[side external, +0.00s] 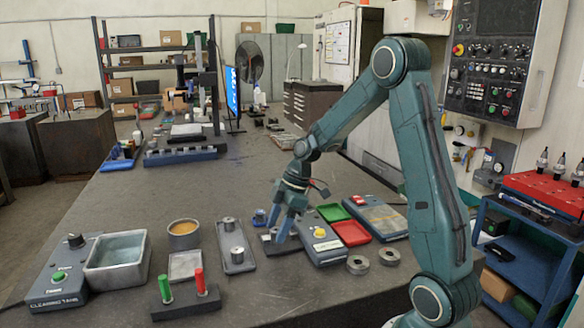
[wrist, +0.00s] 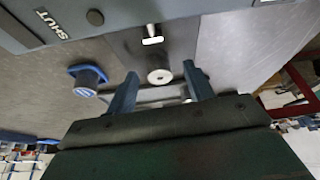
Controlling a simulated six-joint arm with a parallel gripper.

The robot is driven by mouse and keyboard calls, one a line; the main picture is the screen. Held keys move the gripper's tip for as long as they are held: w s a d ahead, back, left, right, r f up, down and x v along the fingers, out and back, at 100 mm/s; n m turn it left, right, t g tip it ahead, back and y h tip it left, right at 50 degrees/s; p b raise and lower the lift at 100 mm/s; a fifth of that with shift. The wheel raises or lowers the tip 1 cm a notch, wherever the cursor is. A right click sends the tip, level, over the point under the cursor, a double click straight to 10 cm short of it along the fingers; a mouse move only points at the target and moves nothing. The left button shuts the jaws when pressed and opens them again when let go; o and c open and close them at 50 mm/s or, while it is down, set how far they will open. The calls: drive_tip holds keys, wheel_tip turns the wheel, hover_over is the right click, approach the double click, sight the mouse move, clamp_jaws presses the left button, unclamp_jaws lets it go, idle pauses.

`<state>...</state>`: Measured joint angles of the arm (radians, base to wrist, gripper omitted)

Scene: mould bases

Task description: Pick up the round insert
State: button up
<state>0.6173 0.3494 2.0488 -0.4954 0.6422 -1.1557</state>
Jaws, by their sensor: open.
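My gripper (side external: 280,231) points down over a dark grey plate (side external: 268,249) on the bench, and its jaws are open. In the wrist view, a round light metal piece with a small centre hole, which looks like the round insert (wrist: 160,76), lies in the gap between the two fingers of my gripper (wrist: 161,84). No finger visibly touches it. A smaller pale T-shaped metal piece (wrist: 153,35) lies beyond it on the same dark strip. In the side view the fingers largely hide this spot, so I cannot make out the insert there.
A blue-rimmed round item (wrist: 87,80) stands close to the left finger. A grey box with a yellow button (side external: 322,243) is right of my gripper. A tray with two metal cylinders (side external: 238,268) is left. Green (side external: 332,212) and red (side external: 351,233) trays and two metal rings (side external: 358,264) lie further right.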

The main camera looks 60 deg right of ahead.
sight(278, 229)
clamp_jaws()
drive_tip(key=shift+r, duration=0.2)
idle(0.3)
wheel_tip(278, 229, up, 20)
drive_tip(key=shift+f, duration=0.15)
idle(0.6)
idle(0.5)
